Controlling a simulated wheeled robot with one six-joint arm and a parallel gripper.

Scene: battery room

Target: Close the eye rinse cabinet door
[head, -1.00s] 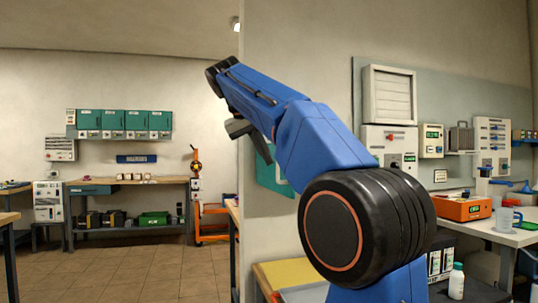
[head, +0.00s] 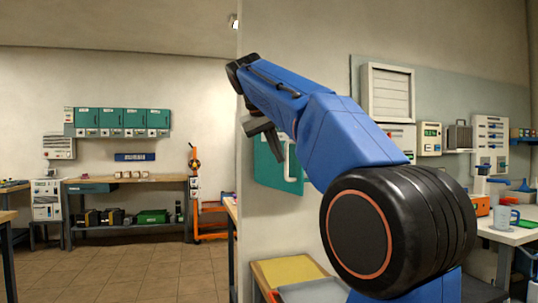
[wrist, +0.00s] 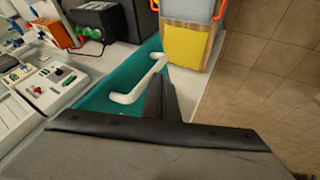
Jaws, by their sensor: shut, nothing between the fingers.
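The teal cabinet door (head: 268,169) with a pale upright handle (head: 290,162) is on the near wall in the head view, partly hidden behind my arm. In the wrist view the teal door (wrist: 98,99) runs diagonally, with its white handle (wrist: 139,81) standing out from it. My gripper (head: 276,156) is in front of the door, left of the handle in the head view. In the wrist view its dark fingers (wrist: 162,80) are shut and empty, close beside the handle. I cannot tell whether they touch the handle or door, or how far the door stands open.
A yellow-topped surface (head: 290,270) and grey tray are below the door. A workbench (head: 510,236) with a jug (head: 505,215) stands at the right. Open tiled floor (head: 140,273) lies at the left, before a far bench (head: 130,181).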

